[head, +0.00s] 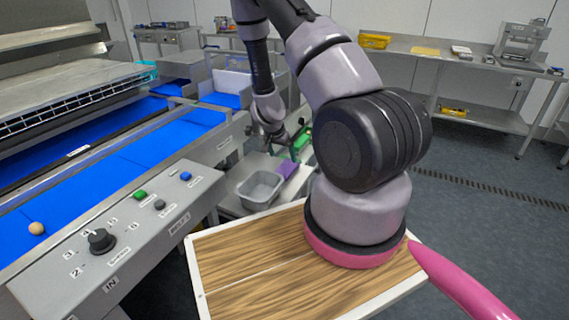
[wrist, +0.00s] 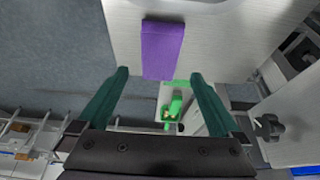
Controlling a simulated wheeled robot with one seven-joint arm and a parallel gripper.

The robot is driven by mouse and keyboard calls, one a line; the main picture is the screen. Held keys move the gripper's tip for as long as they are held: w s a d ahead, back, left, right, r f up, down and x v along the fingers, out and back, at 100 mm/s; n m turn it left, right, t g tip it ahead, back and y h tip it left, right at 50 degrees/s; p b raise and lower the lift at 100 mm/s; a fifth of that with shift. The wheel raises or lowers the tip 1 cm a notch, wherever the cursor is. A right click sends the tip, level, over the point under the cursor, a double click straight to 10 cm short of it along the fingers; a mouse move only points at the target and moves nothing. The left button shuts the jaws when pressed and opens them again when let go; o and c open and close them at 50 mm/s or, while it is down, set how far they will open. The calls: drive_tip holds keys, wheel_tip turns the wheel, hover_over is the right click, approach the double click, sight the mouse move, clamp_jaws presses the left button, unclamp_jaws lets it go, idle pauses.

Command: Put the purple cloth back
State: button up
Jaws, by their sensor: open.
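The purple cloth (wrist: 163,48) lies flat as a small rectangle on a pale metal surface, ahead of my fingertips in the wrist view. In the head view the cloth (head: 287,169) shows beside a grey tub, below my gripper. My gripper (wrist: 160,78) is open, with its two dark green fingers apart and nothing between them. The cloth's near end lies around the line between the fingertips in the picture; I cannot tell the height gap. In the head view the gripper is small and partly hidden by my arm.
A grey tub (head: 246,196) stands left of the cloth. A bright green object (wrist: 174,106) shows beyond the metal surface's edge in the wrist view. The blue conveyor (head: 120,160) and a control panel (head: 150,215) with a knob and buttons are at left. Floor is open at right.

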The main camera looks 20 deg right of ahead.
drive_tip(key=s+a+r+n+t+y, duration=0.15)
drive_tip(key=a+r, duration=0.25)
drive_tip(key=r, duration=0.6)
drive_tip(key=s+a+r+y, duration=0.1)
drive_tip(key=a+r+y, duration=0.15)
drive_tip(key=r, duration=0.85)
drive_tip(key=s+a+r+n+t+y, duration=0.1)
drive_tip(key=a+r, duration=0.3)
drive_tip(key=r, duration=0.6)
drive_tip(key=s+a+r+n+t, duration=0.1)
drive_tip(key=s+r+n, duration=0.1)
drive_tip(key=s+r, duration=0.6)
drive_tip(key=s+a+r+n+t, duration=0.1)
drive_tip(key=s+r, duration=0.8)
drive_tip(key=s, duration=0.4)
drive_tip(key=shift+s+n+y, duration=0.15)
drive_tip(key=shift+n+y, duration=0.15)
drive_tip(key=shift+n, duration=0.05)
